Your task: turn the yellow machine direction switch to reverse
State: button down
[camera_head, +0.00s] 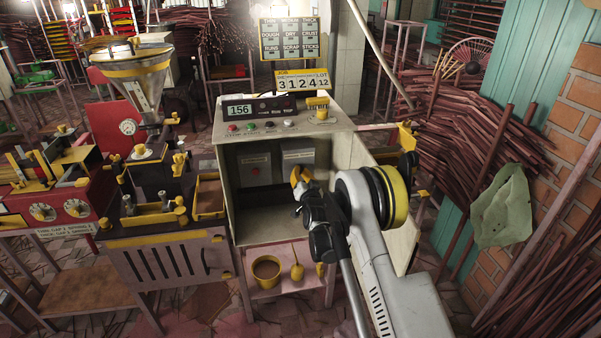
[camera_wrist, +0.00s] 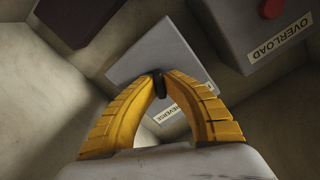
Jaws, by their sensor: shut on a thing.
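My gripper (camera_head: 299,178) reaches into the open front of the pale cabinet (camera_head: 228,190). In the wrist view its yellow fingers (camera_wrist: 160,78) are shut on a small black switch knob (camera_wrist: 161,90). The knob sits on a light grey switch box (camera_wrist: 160,48), and a label ending in "REVERSE" (camera_wrist: 175,110) shows partly between the fingers. The box also shows in the head view (camera_head: 299,156), above the fingers. The knob is hidden in the head view. Its exact setting is hard to tell, since the fingers cover much of it.
An overload box (camera_wrist: 255,45) with a red button is beside the switch box, left of it in the head view (camera_head: 256,168). The cabinet walls enclose my gripper closely. A control panel (camera_head: 285,125) with buttons tops the cabinet, and an open door (camera_head: 400,240) stands at right.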

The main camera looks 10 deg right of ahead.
jog(key=shift+m, duration=1.5)
jog(key=c, duration=1.5)
grip_release()
jog(key=s, duration=0.7)
jog(key=shift+s, duration=0.3)
